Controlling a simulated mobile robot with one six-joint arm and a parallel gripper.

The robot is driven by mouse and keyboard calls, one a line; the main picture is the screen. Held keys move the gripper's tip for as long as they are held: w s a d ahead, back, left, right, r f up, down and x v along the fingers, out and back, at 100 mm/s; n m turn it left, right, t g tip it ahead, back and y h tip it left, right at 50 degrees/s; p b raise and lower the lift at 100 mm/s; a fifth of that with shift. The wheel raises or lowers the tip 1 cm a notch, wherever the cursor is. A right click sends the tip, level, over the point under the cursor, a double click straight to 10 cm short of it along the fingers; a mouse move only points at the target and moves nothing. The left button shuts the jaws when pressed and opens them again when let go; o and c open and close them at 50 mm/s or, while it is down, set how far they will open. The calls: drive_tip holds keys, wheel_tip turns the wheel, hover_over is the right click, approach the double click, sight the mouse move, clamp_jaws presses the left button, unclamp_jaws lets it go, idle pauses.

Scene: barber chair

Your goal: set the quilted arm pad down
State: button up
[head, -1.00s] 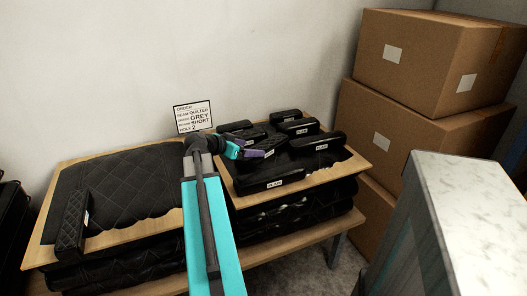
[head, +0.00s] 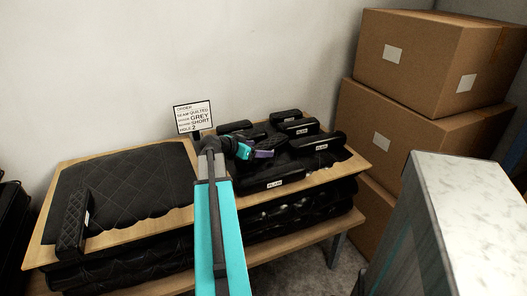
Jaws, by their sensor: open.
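My gripper (head: 256,154) is over the right board, away from that pad, among several black pads there. Its teal and purple fingers are small in the view and look apart. I see nothing held between them. My arm hides part of the gap between the two boards.
Black pads labelled PLAIN (head: 274,182) lie on the right board (head: 350,168). An order card (head: 192,117) stands behind, reading quilted, grey, short, hole 2. Cardboard boxes (head: 410,55) are stacked at the right. A pale marble-topped block (head: 475,210) stands at the front right.

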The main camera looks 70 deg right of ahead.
sight(264, 148)
drive_tip(key=shift+x, duration=2.05)
drive_tip(key=shift+w, duration=0.1)
drive_tip(key=c, duration=1.6)
drive_tip(key=shift+r, duration=0.1)
drive_tip(key=shift+r, duration=0.1)
drive_tip(key=shift+r, duration=4.85)
drive_tip(key=shift+w, duration=0.1)
